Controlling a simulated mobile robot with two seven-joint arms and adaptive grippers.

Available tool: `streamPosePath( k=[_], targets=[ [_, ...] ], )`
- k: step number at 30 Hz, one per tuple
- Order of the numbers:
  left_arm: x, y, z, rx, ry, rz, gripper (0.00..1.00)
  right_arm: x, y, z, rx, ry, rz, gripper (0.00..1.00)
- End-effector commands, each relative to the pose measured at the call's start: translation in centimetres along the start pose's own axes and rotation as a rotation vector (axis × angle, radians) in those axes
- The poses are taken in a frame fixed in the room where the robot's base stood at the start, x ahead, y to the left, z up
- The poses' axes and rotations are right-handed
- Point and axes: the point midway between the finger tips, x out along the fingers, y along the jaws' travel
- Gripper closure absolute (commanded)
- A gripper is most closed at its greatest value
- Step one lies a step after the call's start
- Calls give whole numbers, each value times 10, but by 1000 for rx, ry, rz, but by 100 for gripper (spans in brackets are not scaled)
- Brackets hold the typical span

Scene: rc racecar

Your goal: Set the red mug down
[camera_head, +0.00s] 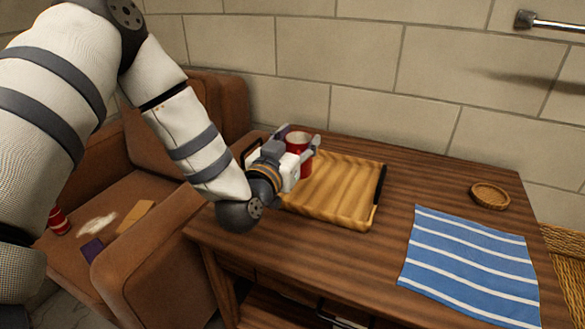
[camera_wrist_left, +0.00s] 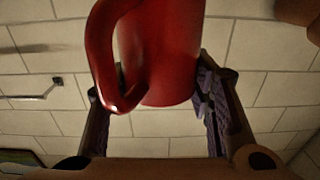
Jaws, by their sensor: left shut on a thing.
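The red mug (camera_head: 305,150) is held upright between the fingers of my left gripper (camera_head: 301,146), over the left end of the wooden tray (camera_head: 350,217). In the left wrist view the mug (camera_wrist_left: 158,55) fills the upper middle, its handle toward the left. The fingers of my left gripper (camera_wrist_left: 157,95) are on either side of it. The arm and gripper hide part of the mug in the head view, so I cannot tell whether its base touches the tray. My right gripper is not in view.
The tray lies on a brown wooden table (camera_head: 300,250). A blue striped cloth (camera_head: 470,262) and a small round wooden coaster (camera_head: 490,195) lie to its right. A brown armchair (camera_head: 150,265) stands left of the table, with a red-and-white can (camera_head: 58,221) on it. A tiled wall is behind.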

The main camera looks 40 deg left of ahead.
Motion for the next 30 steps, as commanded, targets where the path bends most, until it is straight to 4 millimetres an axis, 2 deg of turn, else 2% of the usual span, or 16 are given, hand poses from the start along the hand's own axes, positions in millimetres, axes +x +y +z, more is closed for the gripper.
streamPosePath(
  k=[1, 10, 14, 24, 25, 27, 30],
  targets=[
    [5, -8, 18, 3, -8, -3, 89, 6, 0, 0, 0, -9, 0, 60],
    [22, -29, 48, 2, -4, -1, 89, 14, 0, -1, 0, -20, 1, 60],
    [21, -27, 76, 1, -7, 1, 89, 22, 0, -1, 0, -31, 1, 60],
    [21, -27, 78, 0, -2, 1, 89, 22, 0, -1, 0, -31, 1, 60],
    [21, -27, 79, 1, -3, 1, 51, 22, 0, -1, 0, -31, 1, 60],
    [21, -27, 78, 0, -3, 0, 35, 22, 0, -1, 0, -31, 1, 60],
    [21, -27, 78, 0, -3, 0, 33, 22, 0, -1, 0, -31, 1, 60]
  ],
)
